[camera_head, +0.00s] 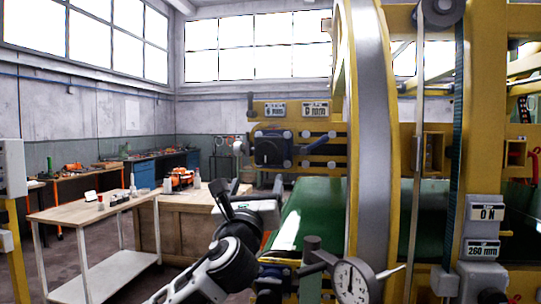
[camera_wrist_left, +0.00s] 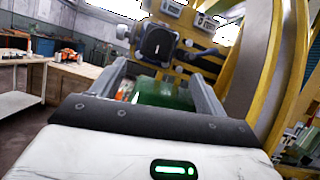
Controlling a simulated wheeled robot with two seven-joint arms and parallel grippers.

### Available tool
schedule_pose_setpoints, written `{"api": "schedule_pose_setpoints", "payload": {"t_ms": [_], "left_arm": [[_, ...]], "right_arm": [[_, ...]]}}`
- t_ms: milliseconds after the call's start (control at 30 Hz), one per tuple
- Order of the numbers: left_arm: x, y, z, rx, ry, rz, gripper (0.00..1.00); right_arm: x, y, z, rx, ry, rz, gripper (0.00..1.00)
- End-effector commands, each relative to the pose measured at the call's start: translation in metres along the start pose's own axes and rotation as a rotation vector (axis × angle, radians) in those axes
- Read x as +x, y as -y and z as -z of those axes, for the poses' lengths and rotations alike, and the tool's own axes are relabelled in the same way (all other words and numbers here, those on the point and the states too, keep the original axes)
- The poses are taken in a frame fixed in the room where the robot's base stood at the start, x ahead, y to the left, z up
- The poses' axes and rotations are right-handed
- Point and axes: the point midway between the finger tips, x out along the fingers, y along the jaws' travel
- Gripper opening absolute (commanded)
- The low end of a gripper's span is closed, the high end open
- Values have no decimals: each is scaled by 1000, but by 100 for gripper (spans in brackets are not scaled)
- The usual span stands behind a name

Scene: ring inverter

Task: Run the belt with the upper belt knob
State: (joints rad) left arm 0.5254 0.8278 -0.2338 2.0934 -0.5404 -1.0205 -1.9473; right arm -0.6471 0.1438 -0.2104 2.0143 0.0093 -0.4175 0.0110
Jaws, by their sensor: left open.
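A dark, squarish knob unit (camera_head: 270,148) sits on the yellow upper crossbar of the machine. My right gripper is not in view.
A large yellow and grey ring frame (camera_head: 374,130) rises right of the knob. A dial gauge (camera_head: 352,281) stands low in front, right of my left arm. Levers (camera_head: 318,141) stick out beside the knob. A wooden table (camera_head: 95,207) stands at left.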

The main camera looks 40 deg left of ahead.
Motion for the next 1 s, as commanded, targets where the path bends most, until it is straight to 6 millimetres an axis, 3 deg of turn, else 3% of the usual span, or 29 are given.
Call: {"api": "schedule_pose_setpoints", "payload": {"t_ms": [600, 800, 1000], "left_arm": [[124, 1, -1, -7, -5, -1, 74], [146, 0, 1, -6, -4, 0, 74], [152, 1, 2, -6, -5, 3, 74]], "right_arm": [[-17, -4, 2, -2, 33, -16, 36], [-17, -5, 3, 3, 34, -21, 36], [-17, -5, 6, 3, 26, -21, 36]]}}
